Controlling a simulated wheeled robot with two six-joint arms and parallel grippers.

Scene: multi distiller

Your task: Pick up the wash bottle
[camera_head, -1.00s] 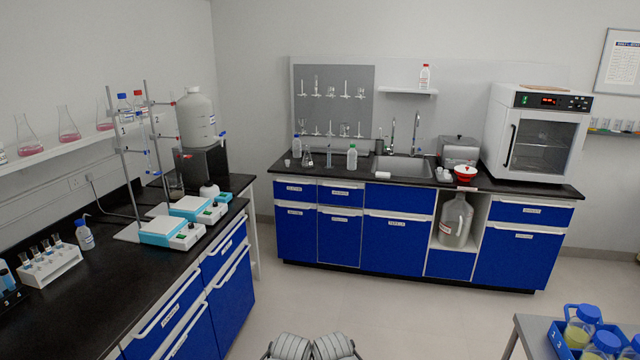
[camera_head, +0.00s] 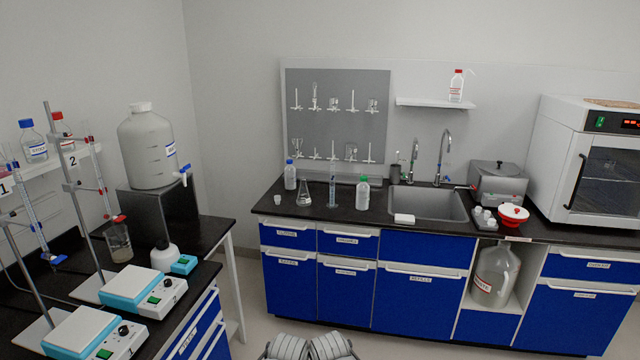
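Two grey ribbed parts of my own arms show at the bottom edge of the head view. My gripper fingers do not show.
The black back counter (camera_head: 330,203) holds a blue-capped bottle (camera_head: 290,177), a green-capped bottle (camera_head: 363,194), a flask (camera_head: 304,194), a sink (camera_head: 430,203) and an oven (camera_head: 590,165). A bench with stirrers (camera_head: 143,293) is at left. The floor before the cabinets looks clear.

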